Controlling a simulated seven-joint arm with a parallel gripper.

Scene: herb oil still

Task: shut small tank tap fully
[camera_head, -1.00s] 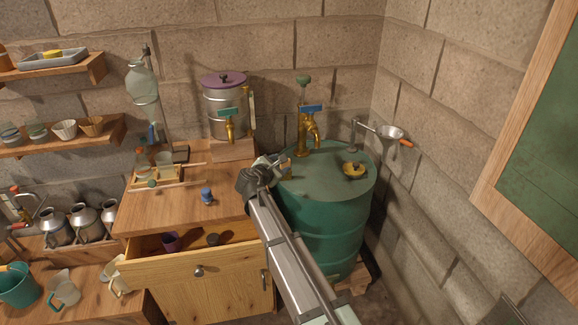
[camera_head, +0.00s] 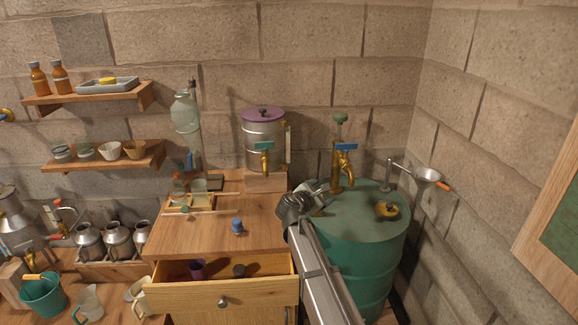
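The small metal tank (camera_head: 262,127) with a purple lid stands on a wooden block on the cabinet top. Its brass tap (camera_head: 266,164) is at the lower front. A flat teal handle (camera_head: 263,146) lies crosswise on top of the tap. My gripper (camera_head: 326,190) is right of and below the tap in the picture, over the left side of the green drum's top. It is apart from the tap. The fingers are small and seen from behind, so I cannot tell if they are open or shut.
The green drum (camera_head: 360,250) bears a brass tap with a blue handle (camera_head: 346,147). The drawer (camera_head: 225,298) below is open. The cabinet top before the tank is mostly clear.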

